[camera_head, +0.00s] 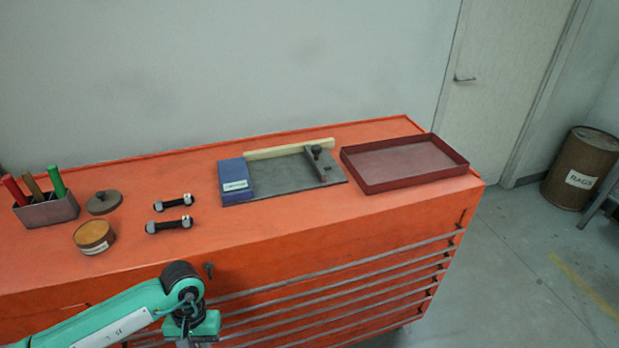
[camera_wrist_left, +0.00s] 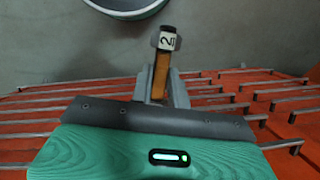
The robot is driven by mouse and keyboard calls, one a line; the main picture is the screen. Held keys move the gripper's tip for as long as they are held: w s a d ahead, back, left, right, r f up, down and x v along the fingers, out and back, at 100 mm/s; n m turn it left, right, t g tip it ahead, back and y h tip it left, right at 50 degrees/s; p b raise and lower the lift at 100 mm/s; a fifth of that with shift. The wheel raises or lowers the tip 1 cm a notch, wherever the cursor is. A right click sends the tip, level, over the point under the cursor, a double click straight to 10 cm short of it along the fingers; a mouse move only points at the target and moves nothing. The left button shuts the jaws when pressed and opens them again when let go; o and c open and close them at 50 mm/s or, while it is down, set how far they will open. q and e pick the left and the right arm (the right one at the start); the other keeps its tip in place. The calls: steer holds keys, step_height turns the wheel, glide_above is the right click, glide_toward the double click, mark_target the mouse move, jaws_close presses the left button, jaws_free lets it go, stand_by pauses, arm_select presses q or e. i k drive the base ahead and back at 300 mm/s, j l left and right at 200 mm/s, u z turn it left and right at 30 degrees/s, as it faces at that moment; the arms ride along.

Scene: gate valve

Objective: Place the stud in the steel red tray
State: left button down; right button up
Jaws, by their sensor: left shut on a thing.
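My left gripper (camera_wrist_left: 162,82) is shut on a stud (camera_wrist_left: 167,42) in the left wrist view. The stud's dark end and white band marked 2 stick out past the fingers, with a brownish shank between them. In the head view my left arm's wrist (camera_head: 195,322) is at the bottom, in front of the cabinet; its fingertips are out of frame. The steel red tray (camera_head: 372,184) lies at the right end of the cabinet top and looks empty. Two other dark studs with pale bands, a rear one (camera_head: 173,203) and a front one (camera_head: 168,226), lie left of centre. My right gripper is not in view.
Between the studs and tray, a grey plate (camera_head: 275,187) carries a blue box (camera_head: 234,181), a pale bar and a clamp. A tool holder (camera_head: 48,211), dark lid (camera_head: 103,203) and round tin (camera_head: 93,236) stand left. Drawer rails (camera_head: 335,277) protrude from the orange cabinet's front.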

mark_target(411, 164)
steer(key=i+l, duration=0.1)
steer(key=l, duration=0.9)
steer(key=i+l, duration=0.15)
steer(key=l, duration=0.85)
steer(key=i, duration=0.05)
